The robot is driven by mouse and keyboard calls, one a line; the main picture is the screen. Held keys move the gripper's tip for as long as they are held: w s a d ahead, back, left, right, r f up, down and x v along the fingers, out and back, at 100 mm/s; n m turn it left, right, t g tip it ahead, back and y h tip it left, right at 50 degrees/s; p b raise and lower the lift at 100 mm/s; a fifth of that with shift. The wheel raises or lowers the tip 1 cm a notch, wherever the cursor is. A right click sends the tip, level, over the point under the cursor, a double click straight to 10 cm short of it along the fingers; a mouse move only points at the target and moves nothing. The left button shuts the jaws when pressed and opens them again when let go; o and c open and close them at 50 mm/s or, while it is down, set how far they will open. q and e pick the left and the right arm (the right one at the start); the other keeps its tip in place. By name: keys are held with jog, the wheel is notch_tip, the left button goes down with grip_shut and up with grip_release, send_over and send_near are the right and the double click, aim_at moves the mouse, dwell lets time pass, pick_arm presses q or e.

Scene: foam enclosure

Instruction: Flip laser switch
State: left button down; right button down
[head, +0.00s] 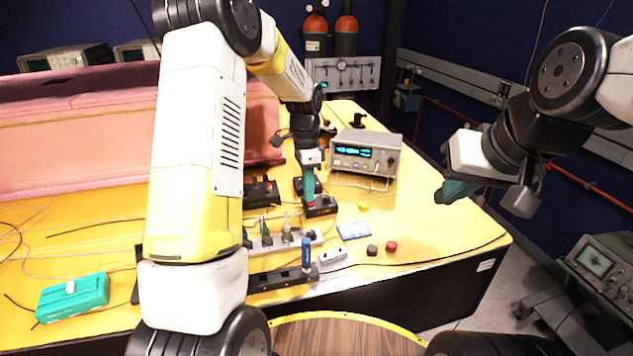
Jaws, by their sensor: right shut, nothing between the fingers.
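My left arm reaches across the yellow table. Its gripper (308,188) points down with teal fingers, at or just above a small black box (321,207). Whether it touches the box, and whether its fingers are open or shut, I cannot tell. My right gripper (455,191) is shut and empty, up at the right beyond the table edge. No part is clearly marked as the laser switch. A small white box (333,256) with a dark detail on top lies near the front edge.
A grey instrument (366,151) with a lit display stands behind my left gripper. A power strip (285,241) with plugs, a blue-handled tool (306,253), and red (391,246) and black knobs lie in front. Pink foam (75,140) walls the back left. The table's right side is mostly clear.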

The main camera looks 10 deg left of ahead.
pick_arm(q)
jog(key=shift+s+f, duration=0.25)
jog(key=shift+f, duration=0.3)
jog(key=shift+s+d+r, duration=0.15)
jog(key=shift+s+d, duration=0.15)
jog(key=shift+s, duration=0.35)
jog(key=shift+d+r, duration=0.1)
notch_tip(320, 180, up, 8)
jog(key=w, duration=0.1)
jog(key=shift+w+a+r, duration=0.25)
jog(key=shift+w+a, duration=0.1)
jog(key=shift+a, duration=0.1)
jog(key=shift+r, duration=0.1)
